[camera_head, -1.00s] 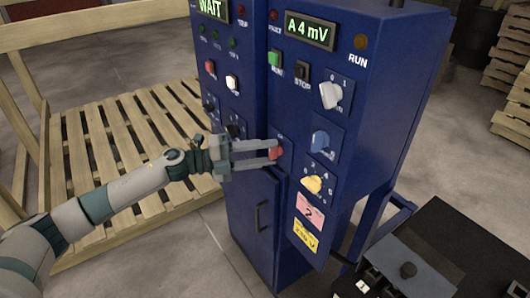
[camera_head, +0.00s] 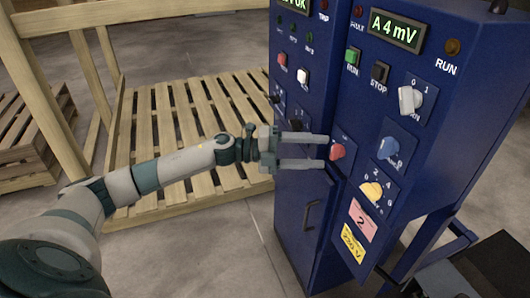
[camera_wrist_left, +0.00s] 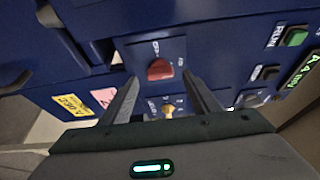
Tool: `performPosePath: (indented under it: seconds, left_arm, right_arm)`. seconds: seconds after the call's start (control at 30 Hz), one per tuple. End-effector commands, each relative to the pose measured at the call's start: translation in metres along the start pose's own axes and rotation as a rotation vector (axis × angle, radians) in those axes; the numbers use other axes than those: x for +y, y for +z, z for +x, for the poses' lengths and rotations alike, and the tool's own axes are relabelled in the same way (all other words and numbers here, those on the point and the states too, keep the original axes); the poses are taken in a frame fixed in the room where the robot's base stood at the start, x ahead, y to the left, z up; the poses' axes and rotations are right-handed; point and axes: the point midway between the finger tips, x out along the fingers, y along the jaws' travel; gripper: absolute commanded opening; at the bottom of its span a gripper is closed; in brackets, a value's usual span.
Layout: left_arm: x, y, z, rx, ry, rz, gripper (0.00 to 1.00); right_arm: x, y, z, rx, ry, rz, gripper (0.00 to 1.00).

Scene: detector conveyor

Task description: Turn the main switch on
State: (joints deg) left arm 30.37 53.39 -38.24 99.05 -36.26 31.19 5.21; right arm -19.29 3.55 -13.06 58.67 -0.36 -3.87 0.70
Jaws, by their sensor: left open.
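The blue cabinet (camera_head: 450,150) carries several rotary knobs. A red knob (camera_head: 337,152) sits on its front, left of a blue knob (camera_head: 388,148). A white knob (camera_head: 410,99) with 0 and 1 marks is higher up at the right; its label is partly hidden. I cannot read which knob is labelled main. My left gripper (camera_head: 326,151) is open and empty, its fingertips just short of the red knob. In the left wrist view the red knob (camera_wrist_left: 160,69) shows beyond and between the tips.
A yellow knob (camera_head: 371,191) and pink and yellow labels are below. Green RUN (camera_head: 352,56) and dark STOP (camera_head: 379,74) buttons are above. A wooden pallet (camera_head: 170,130) lies behind my left arm.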

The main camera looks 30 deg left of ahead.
Motion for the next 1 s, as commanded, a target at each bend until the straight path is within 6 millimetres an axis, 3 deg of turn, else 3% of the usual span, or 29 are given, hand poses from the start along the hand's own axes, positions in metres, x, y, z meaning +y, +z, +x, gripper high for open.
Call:
performPosePath:
  seconds: [0.03, 0.13, 0.6, 0.8, 1.0]
  left_arm:
    - [0.005, 0.001, -0.009, -0.002, 0.003, 0.000, 0.56]
    - [0.005, 0.000, -0.026, -0.002, 0.003, 0.000, 0.56]
    - [0.005, 0.000, -0.117, -0.001, 0.005, -0.001, 0.56]
    - [0.003, 0.000, -0.135, -0.001, 0.002, -0.002, 0.56]
    - [0.001, 0.000, -0.141, 0.000, 0.001, 0.000, 0.56]
  right_arm:
    - [-0.009, -0.016, 0.004, 0.041, -0.010, 0.004, 0.31]
    - [-0.013, -0.035, 0.006, 0.091, -0.014, 0.006, 0.31]
    - [0.015, 0.003, 0.015, -0.109, 0.020, 0.018, 0.31]
    - [0.020, 0.010, 0.015, -0.151, 0.026, 0.021, 0.31]
    - [0.022, 0.012, 0.014, -0.165, 0.027, 0.022, 0.31]
